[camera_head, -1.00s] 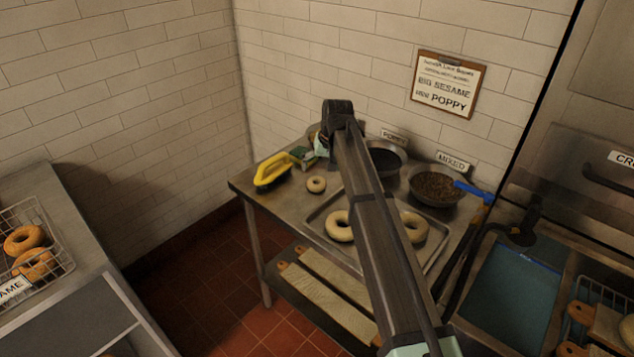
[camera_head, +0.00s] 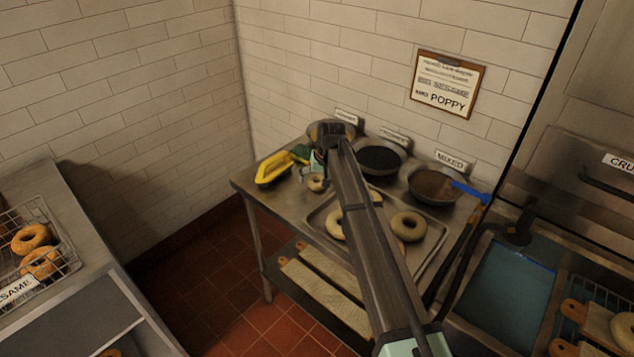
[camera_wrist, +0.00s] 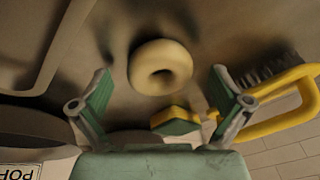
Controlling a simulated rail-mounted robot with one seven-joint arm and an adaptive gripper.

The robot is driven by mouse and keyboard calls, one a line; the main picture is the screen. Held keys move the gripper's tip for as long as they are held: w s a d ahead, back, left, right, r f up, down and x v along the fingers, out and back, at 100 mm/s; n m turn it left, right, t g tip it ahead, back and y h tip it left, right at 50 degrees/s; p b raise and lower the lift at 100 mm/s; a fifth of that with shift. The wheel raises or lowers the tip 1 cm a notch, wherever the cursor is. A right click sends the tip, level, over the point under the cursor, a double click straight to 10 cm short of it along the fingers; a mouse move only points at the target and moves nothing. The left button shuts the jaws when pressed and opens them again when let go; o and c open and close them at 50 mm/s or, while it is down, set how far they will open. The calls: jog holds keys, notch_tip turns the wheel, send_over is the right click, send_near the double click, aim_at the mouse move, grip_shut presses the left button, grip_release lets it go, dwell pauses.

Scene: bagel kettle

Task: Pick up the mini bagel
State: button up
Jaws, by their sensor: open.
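The mini bagel (camera_head: 316,183) is a small pale ring on the steel table, left of the tray. In the wrist view the mini bagel (camera_wrist: 160,67) lies flat, a little beyond my fingertips and between their lines. My gripper (camera_head: 316,172) is above it in the head view and partly hides it. In the wrist view my gripper (camera_wrist: 162,80) is open, with green-padded fingers spread wide and nothing between them.
A yellow-handled brush (camera_head: 272,168) and a yellow-green sponge (camera_wrist: 176,121) lie close by. The tray (camera_head: 436,252) holds larger bagels (camera_head: 408,226). Bowls of topping (camera_head: 380,158) stand along the wall.

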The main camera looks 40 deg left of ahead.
jog(key=c, duration=1.2)
jog(key=shift+r, duration=0.1)
notch_tip(320, 180, up, 20)
jog(key=b, duration=0.4)
